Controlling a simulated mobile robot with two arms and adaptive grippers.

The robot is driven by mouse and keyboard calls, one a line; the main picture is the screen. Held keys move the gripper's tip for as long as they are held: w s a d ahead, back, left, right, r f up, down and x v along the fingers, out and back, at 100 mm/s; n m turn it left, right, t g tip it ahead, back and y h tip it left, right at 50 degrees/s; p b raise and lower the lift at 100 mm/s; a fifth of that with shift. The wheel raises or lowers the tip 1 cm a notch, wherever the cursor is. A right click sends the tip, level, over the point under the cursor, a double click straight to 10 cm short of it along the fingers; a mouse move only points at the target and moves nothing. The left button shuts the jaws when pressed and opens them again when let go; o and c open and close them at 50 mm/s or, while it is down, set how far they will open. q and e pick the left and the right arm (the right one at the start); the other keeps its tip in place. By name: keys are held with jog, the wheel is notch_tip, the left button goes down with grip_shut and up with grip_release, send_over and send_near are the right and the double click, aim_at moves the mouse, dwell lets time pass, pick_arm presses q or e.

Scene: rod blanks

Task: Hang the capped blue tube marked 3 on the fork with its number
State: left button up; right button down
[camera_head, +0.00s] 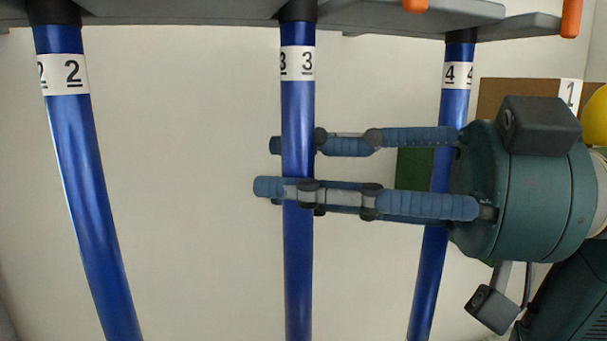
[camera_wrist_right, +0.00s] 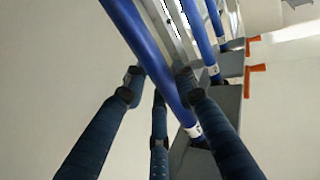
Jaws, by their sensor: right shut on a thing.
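The blue tube marked 3 (camera_head: 298,110) stands upright in the middle of the head view, its black cap (camera_head: 298,10) level with the grey rack at the top edge. Whether the cap rests in a fork is cut off by the frame. My right gripper (camera_head: 286,166) reaches in from the right and is shut on this tube below its label. In the right wrist view the tube (camera_wrist_right: 145,45) passes between the fingers, and its white label (camera_wrist_right: 194,130) is near a grey fork plate (camera_wrist_right: 205,160). My left gripper is not in view.
Blue tubes marked 2 (camera_head: 78,150) and 4 (camera_head: 452,115) hang on either side; tube 4 passes behind my right fingers. Orange pieces (camera_head: 571,18) stick down from the grey rack (camera_head: 420,14). A brown panel (camera_head: 515,92) labelled 1 and something yellow (camera_head: 597,115) are at right.

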jog(key=c, duration=1.3)
grip_release()
